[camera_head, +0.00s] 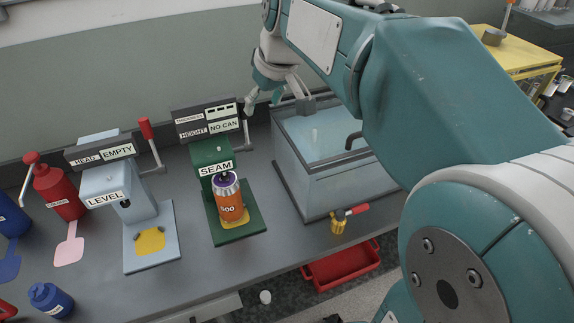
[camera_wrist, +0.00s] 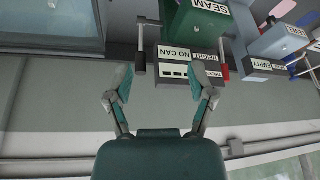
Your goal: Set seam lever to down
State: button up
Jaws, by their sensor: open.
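The green seam machine (camera_head: 212,155), labelled SEAM, stands mid-bench with an orange can (camera_head: 229,205) at its front. Its lever (camera_head: 246,132) is a thin upright arm on the machine's right side, its top partly hidden by my gripper. In the wrist view, where the machine is upside down, the lever's dark grip (camera_wrist: 141,62) shows to the left of the sign (camera_wrist: 178,62). My gripper (camera_head: 277,100) is open and empty above the lever and behind the machine's right side. In the wrist view my gripper (camera_wrist: 165,77) has its fingers spread, the left fingertip near the grip; contact is unclear.
A pale LEVEL machine (camera_head: 115,190) with a red-handled lever (camera_head: 146,130) stands to the left. Red and blue bottles stand at far left.

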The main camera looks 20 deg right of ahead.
jog(key=s+f+m, duration=0.1)
jog(key=s+f, duration=0.1)
jog(key=s, duration=0.4)
jog(key=s+f+m+t+h, duration=0.1)
jog(key=s+f, duration=0.1)
jog(key=s, duration=0.5)
jog(key=shift+s+a+f, duration=0.15)
jog(key=shift+a+f, duration=0.15)
jog(key=shift+a, duration=0.05)
jog(key=shift+c, duration=0.4)
